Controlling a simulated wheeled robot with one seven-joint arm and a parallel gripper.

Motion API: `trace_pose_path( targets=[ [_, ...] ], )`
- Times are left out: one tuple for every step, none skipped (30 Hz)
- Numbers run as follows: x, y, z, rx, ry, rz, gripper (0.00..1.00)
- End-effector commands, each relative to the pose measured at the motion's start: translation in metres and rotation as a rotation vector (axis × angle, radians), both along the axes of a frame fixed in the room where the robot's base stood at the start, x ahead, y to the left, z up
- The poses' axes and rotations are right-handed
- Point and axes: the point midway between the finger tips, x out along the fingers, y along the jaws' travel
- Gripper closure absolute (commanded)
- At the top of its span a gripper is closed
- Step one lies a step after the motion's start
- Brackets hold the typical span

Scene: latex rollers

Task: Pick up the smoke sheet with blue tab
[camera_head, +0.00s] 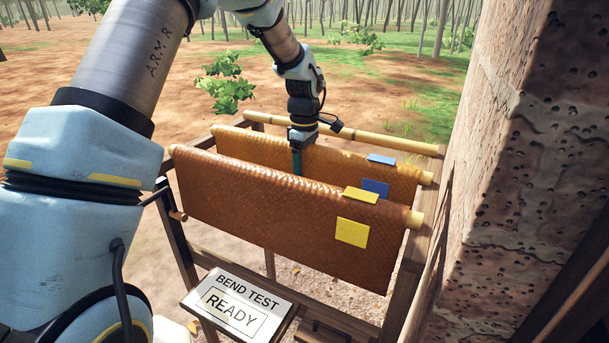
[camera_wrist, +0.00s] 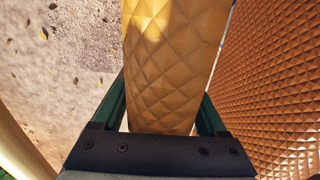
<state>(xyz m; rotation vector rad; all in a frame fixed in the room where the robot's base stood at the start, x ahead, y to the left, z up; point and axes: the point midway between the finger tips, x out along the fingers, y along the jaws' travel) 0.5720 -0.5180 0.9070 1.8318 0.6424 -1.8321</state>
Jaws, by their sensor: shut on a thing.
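The smoke sheet with the blue tab (camera_head: 345,165) is an amber, diamond-patterned sheet draped over the middle pole. Its blue tab (camera_head: 376,187) hangs near the right end, with another blue patch on top. My gripper (camera_head: 297,162) reaches down from above near the sheet's middle, with one teal finger visible between the two sheets. In the wrist view, my gripper (camera_wrist: 161,110) has its green fingers on both sides of the amber sheet (camera_wrist: 165,70) and is shut on it. The sheet still drapes on its pole. The far finger is hidden in the head view.
A browner sheet with a yellow tab (camera_head: 270,205) hangs in front, close beside my gripper. A bare bamboo pole (camera_head: 385,138) lies behind. A wooden frame holds them. A "BEND TEST READY" sign (camera_head: 238,303) stands in front. A pitted wall (camera_head: 530,180) rises at the right.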

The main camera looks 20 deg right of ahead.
Motion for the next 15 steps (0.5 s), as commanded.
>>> trace_pose_path(
  targets=[
    [0.0001, 0.0001, 0.0002, 0.000, 0.000, 0.000, 0.56],
    [0.0001, 0.0000, 0.0003, 0.000, 0.000, 0.000, 0.60],
    [0.0001, 0.0000, 0.0003, 0.000, 0.000, 0.000, 0.64],
    [0.0001, 0.0000, 0.0003, 0.000, 0.000, 0.000, 0.68],
    [0.0001, 0.0000, 0.0003, 0.000, 0.000, 0.000, 0.71],
    [0.0001, 0.0000, 0.0003, 0.000, 0.000, 0.000, 0.75],
    [0.0001, 0.0000, 0.0003, 0.000, 0.000, 0.000, 0.79],
    [0.0001, 0.0000, 0.0003, 0.000, 0.000, 0.000, 0.82],
    [0.0001, 0.0000, 0.0004, 0.000, 0.000, 0.000, 0.87],
    [0.0001, 0.0000, 0.0004, 0.000, 0.000, 0.000, 0.90],
    [0.0002, 0.0000, 0.0004, 0.000, 0.000, 0.000, 0.93],
    [0.0002, 0.0000, 0.0004, 0.000, 0.000, 0.000, 0.98],
    [0.0002, 0.0000, 0.0004, 0.000, 0.000, 0.000, 1.00],
    [0.0002, 0.0000, 0.0004, 0.000, 0.000, 0.000, 1.00],
    [0.0002, 0.0000, 0.0004, 0.000, 0.000, 0.000, 1.00]
  ],
)
